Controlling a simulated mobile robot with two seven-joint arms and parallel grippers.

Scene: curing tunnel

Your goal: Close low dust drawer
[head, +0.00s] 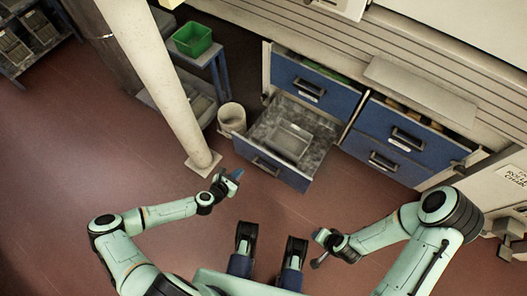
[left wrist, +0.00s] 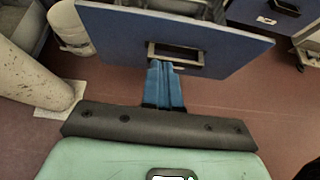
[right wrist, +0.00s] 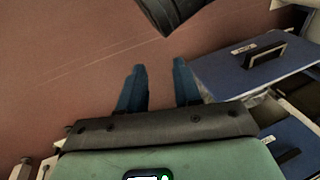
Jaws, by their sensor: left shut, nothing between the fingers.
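The low drawer (head: 246,155) at the left of the cabinet is pulled far out, with its blue front and dusty grey inside showing. A clear tray (head: 288,141) lies in it. My left gripper (head: 236,174) is shut and empty, in front of the drawer's left part. In the left wrist view the blue front (left wrist: 115,32) fills the top, and the closed fingers (left wrist: 163,68) point at its dark handle (left wrist: 176,53). I cannot tell whether they touch. My right gripper (right wrist: 160,72) is open and empty; in the head view it is low, away from the drawer (head: 319,252).
An upper left drawer (head: 318,88) and an upper right drawer (head: 400,135) stand partly out; the lower right drawer (head: 384,162) looks shut. A white bucket (head: 231,118) and a pale post (head: 165,85) stand left of the open drawer. The red floor before it is clear.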

